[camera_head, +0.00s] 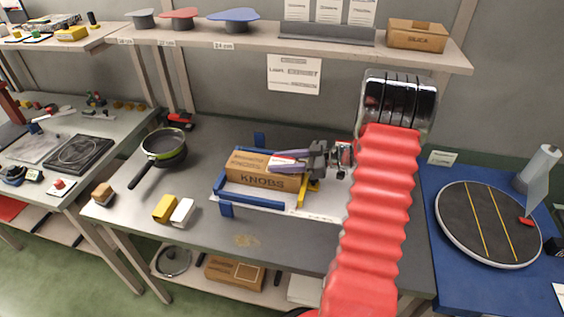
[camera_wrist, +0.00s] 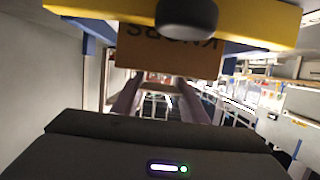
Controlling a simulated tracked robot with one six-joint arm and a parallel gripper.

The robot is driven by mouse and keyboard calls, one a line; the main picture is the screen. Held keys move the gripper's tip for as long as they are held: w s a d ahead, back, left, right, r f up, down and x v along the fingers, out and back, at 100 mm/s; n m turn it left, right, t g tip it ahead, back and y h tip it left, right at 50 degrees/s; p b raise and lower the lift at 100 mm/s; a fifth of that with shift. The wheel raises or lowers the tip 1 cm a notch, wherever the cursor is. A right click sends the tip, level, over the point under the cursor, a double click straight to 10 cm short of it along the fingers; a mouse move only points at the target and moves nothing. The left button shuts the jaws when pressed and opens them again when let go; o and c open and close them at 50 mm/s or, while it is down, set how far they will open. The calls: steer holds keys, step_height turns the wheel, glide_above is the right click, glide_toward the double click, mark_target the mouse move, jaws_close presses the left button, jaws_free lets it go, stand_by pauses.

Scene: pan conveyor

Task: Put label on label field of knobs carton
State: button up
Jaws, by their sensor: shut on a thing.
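The knobs carton (camera_head: 262,174) is a brown box marked KNOBS, lying in a blue frame (camera_head: 222,188) on the grey table. In the wrist view its printed face (camera_wrist: 170,52) shows upside down. My gripper (camera_head: 274,163) reaches in from the right, its fingertips over the carton's top at the right side. It is shut on a thin thing, taken to be the label, which is mostly hidden between the fingers. The label field is not clear to see, and I cannot tell whether the label touches the carton.
A yellow block (camera_head: 165,208) and a white block (camera_head: 183,212) stand left of the frame. A pan (camera_head: 165,146) lies at the back left. A shelf (camera_head: 330,48) with a SILICA carton (camera_head: 417,36) runs above. A round turntable (camera_head: 480,240) is at right. The table front is mostly clear.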

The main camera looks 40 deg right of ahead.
steer(key=o, duration=1.1)
steer(key=shift+s+f, duration=0.1)
steer(key=shift+f, duration=0.3)
steer(key=shift+r, duration=0.45)
steer(key=v, duration=1.2)
steer(key=shift+r, duration=0.35)
steer(key=s+a+r+m+g+h, duration=0.1)
steer(key=a+r+g, duration=0.25)
steer(key=a, duration=0.75)
steer(key=s+a+r+m+g+h, duration=0.1)
steer(key=a+r+g, duration=0.25)
steer(key=a, duration=0.65)
steer(key=shift+s+a+r+m+t+h, duration=0.3)
steer(key=shift+s+a+r+m+h, duration=0.85)
steer(key=shift+s+a, duration=1.05)
steer(key=shift+s+a+r+m+t+h, duration=0.3)
steer(key=shift+s+a+r+m+h, duration=0.35)
steer(key=shift+s+a+m+h, duration=1.1)
steer(key=shift+s+a+r+m+t+h, duration=0.3)
steer(key=shift+s+a+r+h, duration=0.65)
steer(key=shift+s+a, duration=1.75)
